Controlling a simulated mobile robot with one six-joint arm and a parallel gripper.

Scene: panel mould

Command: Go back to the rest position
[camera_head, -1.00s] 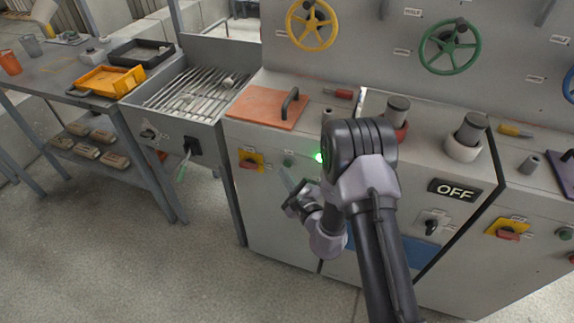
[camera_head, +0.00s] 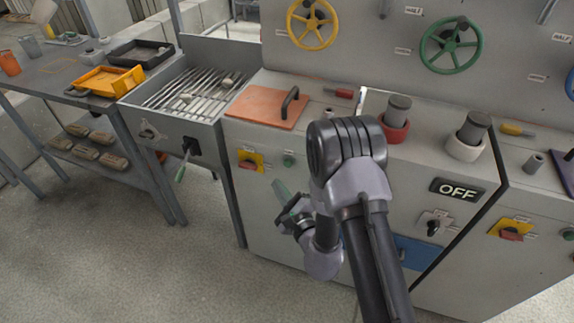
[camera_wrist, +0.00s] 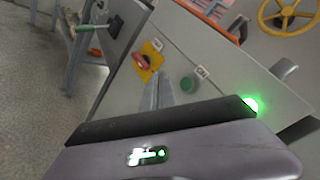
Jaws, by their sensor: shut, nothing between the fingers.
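My gripper (camera_head: 280,187) hangs in front of the left cabinet, below the red-and-yellow switch and the green button. Its fingers are together and empty. They also show in the wrist view (camera_wrist: 157,92), pointing toward the cabinet front. It appears apart from the cabinet. My arm covers part of the cabinet front and part of the blue panel (camera_head: 417,254).
The cabinet (camera_head: 262,215) carries a yellow switch plate (camera_head: 259,157), a green button (camera_head: 288,159) and an OFF sign (camera_head: 456,189). A lit green lamp (camera_wrist: 250,105) shows in the wrist view. A grill (camera_head: 193,92) stands left. Open floor lies front left.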

